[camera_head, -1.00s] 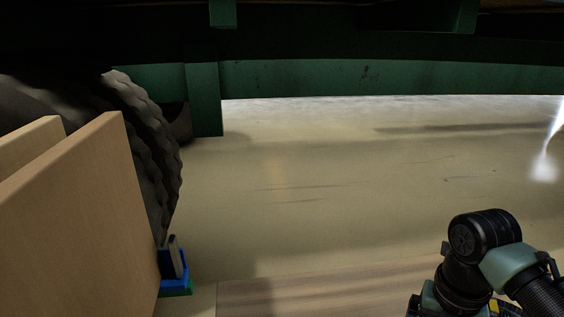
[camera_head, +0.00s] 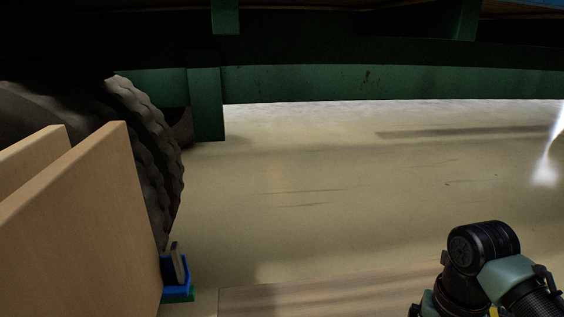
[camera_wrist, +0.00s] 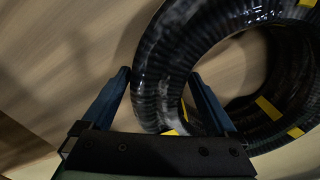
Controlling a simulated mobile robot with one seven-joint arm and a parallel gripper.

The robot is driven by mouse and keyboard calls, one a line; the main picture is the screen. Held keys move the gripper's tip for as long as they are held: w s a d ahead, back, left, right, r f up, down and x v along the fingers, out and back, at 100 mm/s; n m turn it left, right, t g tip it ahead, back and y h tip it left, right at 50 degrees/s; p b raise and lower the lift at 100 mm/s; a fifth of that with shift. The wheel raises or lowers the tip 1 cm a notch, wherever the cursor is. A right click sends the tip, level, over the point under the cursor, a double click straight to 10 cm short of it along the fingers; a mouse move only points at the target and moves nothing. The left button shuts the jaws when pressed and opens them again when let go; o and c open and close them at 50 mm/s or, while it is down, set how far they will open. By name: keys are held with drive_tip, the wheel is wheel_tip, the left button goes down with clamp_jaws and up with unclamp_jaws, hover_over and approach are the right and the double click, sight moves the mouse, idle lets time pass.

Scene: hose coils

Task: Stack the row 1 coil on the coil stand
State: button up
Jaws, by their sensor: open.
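A black, shiny, ribbed hose coil (camera_wrist: 160,70) with yellow tape marks fills the middle and right of the wrist view, lying on a wood-grained surface. My gripper (camera_wrist: 160,77) is open, with one blue finger on the outer side of the coil's near band and the other at its inner side, over the hole. The band shows between the fingers; I cannot tell whether they touch it. The palm hides the lower part. The coil's right side runs out of the picture. The head view shows neither coil nor gripper, and no coil stand is recognisable.
In the head view, wooden panels (camera_head: 84,220) stand at the left before a dark tyre (camera_head: 145,140). A blue holder (camera_head: 177,292) sits beside them. A green beam (camera_head: 390,82) crosses above. The pale floor (camera_head: 330,180) is clear in the middle; a wooden surface (camera_head: 320,296) lies at the bottom.

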drive_tip(key=shift+p, duration=0.5)
idle(0.3)
clamp_jaws()
drive_tip(key=shift+d+r, duration=0.1)
drive_tip(key=shift+r, duration=0.05)
idle(0.6)
drive_tip(key=shift+r+p, duration=0.7)
drive_tip(key=shift+p, duration=0.35)
drive_tip(key=shift+r+p, duration=2.9)
drive_tip(key=shift+p, duration=0.4)
